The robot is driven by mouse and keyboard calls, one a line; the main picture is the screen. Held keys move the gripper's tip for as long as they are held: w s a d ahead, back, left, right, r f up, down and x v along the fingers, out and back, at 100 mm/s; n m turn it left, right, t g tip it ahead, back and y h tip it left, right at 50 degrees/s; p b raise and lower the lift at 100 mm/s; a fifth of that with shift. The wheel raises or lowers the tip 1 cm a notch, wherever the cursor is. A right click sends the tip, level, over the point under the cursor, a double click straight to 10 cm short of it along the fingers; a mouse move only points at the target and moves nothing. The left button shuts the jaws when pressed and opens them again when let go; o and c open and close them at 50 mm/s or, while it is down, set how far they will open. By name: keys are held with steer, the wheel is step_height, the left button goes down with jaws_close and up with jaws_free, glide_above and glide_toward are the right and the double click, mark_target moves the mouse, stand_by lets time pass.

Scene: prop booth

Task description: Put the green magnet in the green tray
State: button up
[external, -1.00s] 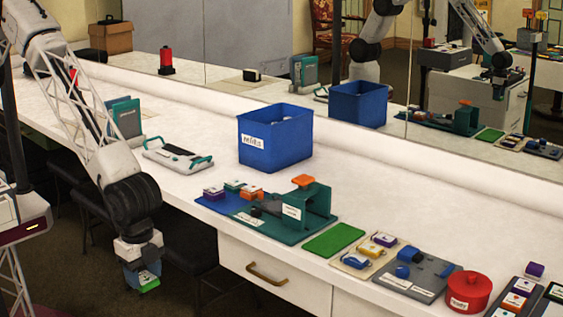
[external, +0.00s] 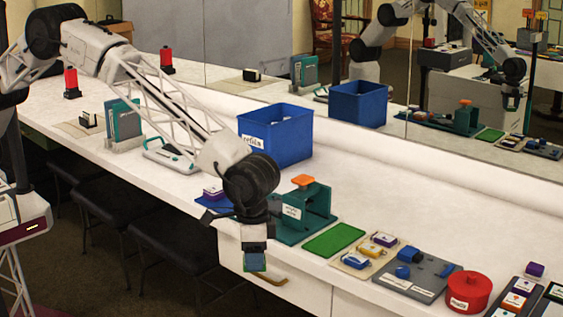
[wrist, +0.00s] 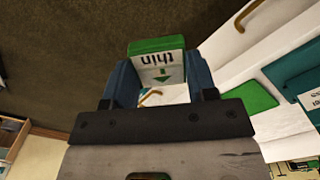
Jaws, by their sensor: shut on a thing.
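My gripper (external: 254,262) is shut on the green magnet, a green block with a white label. In the wrist view the green magnet (wrist: 155,46) sits between the blue fingers of my gripper (wrist: 160,78), and its label shows upside-down text and a green arrow. My gripper hangs in front of the counter's front edge, before a drawer. The green tray (external: 333,240), a flat green rectangle, lies on the counter to the right of and behind my gripper. A green patch at the right of the wrist view looks like the green tray (wrist: 258,95).
A teal stand with an orange top (external: 307,213) stands left of the green tray. To its right are a beige board (external: 352,262), a grey board (external: 425,286) and a red round pot (external: 468,290). A blue bin (external: 285,140) stands behind. The counter behind the green tray is clear.

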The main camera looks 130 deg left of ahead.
mark_target(325, 245)
steer(key=a+n, duration=0.2)
steer(key=a, duration=0.5)
steer(key=a+n, duration=0.3)
steer(key=a, duration=0.5)
steer(key=w+a+r+n, duration=0.1)
steer(key=a+n, duration=0.2)
steer(key=a, duration=0.4)
steer(key=shift+w+a+r, duration=0.1)
steer(key=shift+a, duration=0.3)
steer(key=shift+a+r+n, duration=0.1)
steer(key=shift+a+n, duration=0.2)
steer(key=shift+a, duration=0.35)
steer(key=shift+f, duration=0.2)
steer(key=shift+f, duration=2.7)
steer(key=o, duration=1)
steer(key=shift+f, duration=0.1)
